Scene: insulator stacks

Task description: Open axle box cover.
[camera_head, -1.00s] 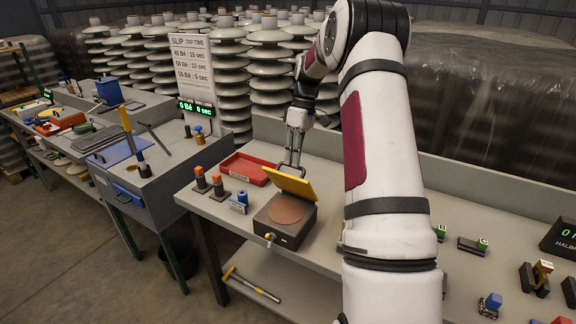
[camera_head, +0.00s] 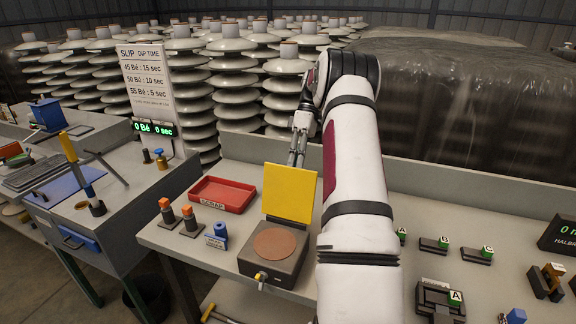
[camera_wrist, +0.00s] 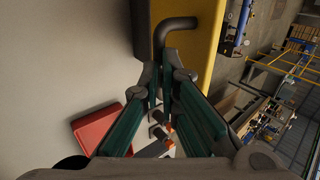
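The axle box (camera_head: 268,265) is a dark box on the bench with a round brown face on top. Its yellow cover (camera_head: 289,193) stands raised, roughly upright, at the box's back edge. My gripper (camera_head: 297,160) is behind the cover's upper right edge, its tips partly hidden by the cover. In the wrist view, the yellow cover (camera_wrist: 190,55) carries a dark bent handle (camera_wrist: 178,24). There my gripper (camera_wrist: 165,80) has its fingers close together with the handle's leg between the tips, and it looks shut on it.
A red scrap tray (camera_head: 222,194) lies left of the cover. Orange-topped pieces (camera_head: 166,209) and a blue piece (camera_head: 221,231) stand left of the box. A dip-time sign (camera_head: 148,85) and insulator stacks (camera_head: 233,85) rise behind. Small lettered fixtures (camera_head: 436,244) sit to the right.

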